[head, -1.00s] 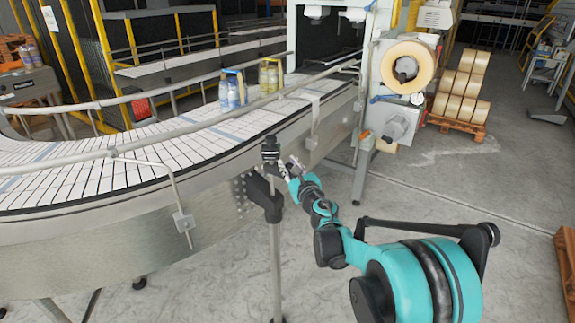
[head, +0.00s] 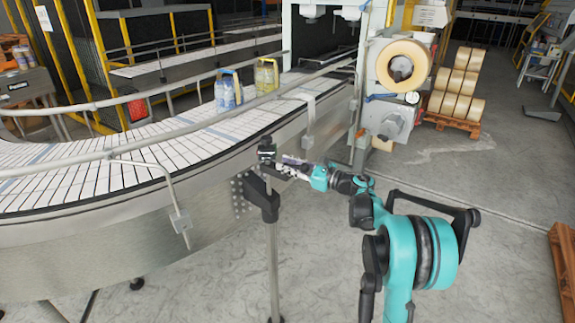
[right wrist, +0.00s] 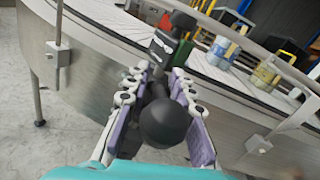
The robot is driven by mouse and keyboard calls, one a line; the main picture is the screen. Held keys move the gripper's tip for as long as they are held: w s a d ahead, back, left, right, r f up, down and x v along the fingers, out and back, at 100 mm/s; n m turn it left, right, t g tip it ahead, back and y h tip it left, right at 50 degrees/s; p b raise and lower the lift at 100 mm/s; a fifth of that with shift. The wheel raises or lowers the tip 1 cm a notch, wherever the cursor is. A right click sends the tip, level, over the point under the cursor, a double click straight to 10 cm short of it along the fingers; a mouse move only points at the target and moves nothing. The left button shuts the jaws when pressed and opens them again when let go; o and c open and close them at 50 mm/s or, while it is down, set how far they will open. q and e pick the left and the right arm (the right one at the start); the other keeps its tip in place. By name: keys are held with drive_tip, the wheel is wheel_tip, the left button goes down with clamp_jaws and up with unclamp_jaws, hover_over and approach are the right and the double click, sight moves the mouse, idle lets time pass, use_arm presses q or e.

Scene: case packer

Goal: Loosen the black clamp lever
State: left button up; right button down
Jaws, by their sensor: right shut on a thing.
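The black clamp lever shows in the right wrist view as a dark arm ending in a round black knob (right wrist: 163,122) between the fingers of my right gripper (right wrist: 160,84). The gripper is shut on the lever. In the head view my right gripper (head: 284,168) reaches in from the right, against the top of a grey post (head: 274,255), and mostly hides the lever. A black device head (head: 266,150) stands just beyond the fingertips; it also shows in the right wrist view (right wrist: 163,47). My left gripper is not in view.
The curved conveyor (head: 110,185) runs close behind the post, with a guide rail (head: 150,142) along its edge. A black bracket (head: 263,200) sits on the post.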

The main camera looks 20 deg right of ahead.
drive_tip(key=shift+w+d, duration=0.1)
idle(0.4)
drive_tip(key=c, duration=1.6)
unclamp_jaws()
drive_tip(key=shift+o, duration=0.2)
drive_tip(key=shift+w, duration=0.1)
drive_tip(key=v, duration=1.2)
